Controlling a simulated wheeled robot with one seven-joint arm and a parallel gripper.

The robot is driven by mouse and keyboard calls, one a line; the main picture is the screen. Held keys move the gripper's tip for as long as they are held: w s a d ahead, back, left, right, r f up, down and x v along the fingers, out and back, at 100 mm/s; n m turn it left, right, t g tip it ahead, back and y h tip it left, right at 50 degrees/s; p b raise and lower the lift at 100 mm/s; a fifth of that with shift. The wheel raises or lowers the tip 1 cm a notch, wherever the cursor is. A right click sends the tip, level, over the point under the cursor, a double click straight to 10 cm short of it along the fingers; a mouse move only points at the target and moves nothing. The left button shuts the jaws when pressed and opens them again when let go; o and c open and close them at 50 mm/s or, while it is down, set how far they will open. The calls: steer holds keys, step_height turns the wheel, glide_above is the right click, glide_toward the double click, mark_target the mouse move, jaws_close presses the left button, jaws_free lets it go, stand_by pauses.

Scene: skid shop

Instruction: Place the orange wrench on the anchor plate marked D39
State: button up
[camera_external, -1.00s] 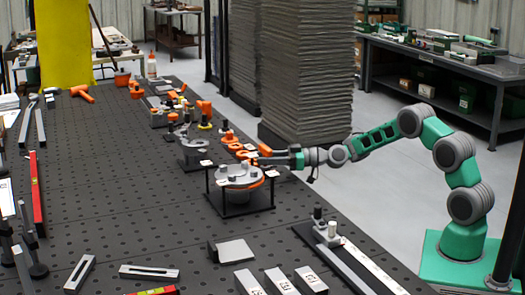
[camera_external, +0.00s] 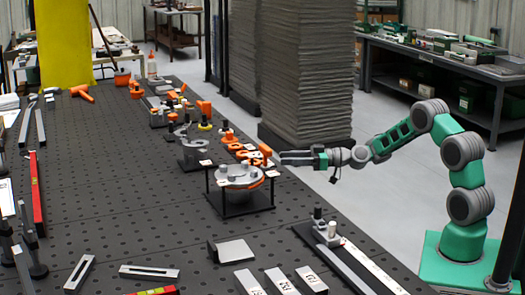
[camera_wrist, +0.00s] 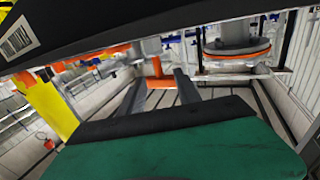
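My gripper (camera_external: 283,158) is open, its two fingers apart and pointing left, just right of the black stand at the table edge. In the wrist view the fingers (camera_wrist: 158,82) are spread, with an orange piece (camera_wrist: 157,74) showing beyond them. A grey round plate (camera_external: 238,176) sits on the black stand. An orange curved part (camera_external: 258,184) shows along its right edge; I cannot tell for sure that it is the wrench. The wrist view shows a grey disc with an orange band (camera_wrist: 237,55). White tags are too small to read, so D39 cannot be picked out.
Several orange parts (camera_external: 243,149) lie along the table's right edge behind the stand. The perforated dark table (camera_external: 130,200) is open left of the stand. Grey bars (camera_external: 282,281) and a rail (camera_external: 355,268) lie in front. A grey stack (camera_external: 305,70) stands behind.

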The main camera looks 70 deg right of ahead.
mark_target(265, 166)
steer(key=shift+w+d+f+b, duration=0.1)
steer(key=shift+d+f+b, duration=0.1)
steer(key=shift+b, duration=0.8)
steer(key=shift+w+a+r, duration=0.1)
steer(key=shift+w+r, duration=0.1)
steer(key=shift+r, duration=0.1)
steer(key=p+x, duration=0.1)
steer(key=x, duration=0.6)
steer(key=shift+w+a+p, duration=0.1)
steer(key=shift+w+p, duration=0.1)
steer(key=shift+p, duration=0.15)
steer(key=shift+c, duration=0.5)
jaws_close()
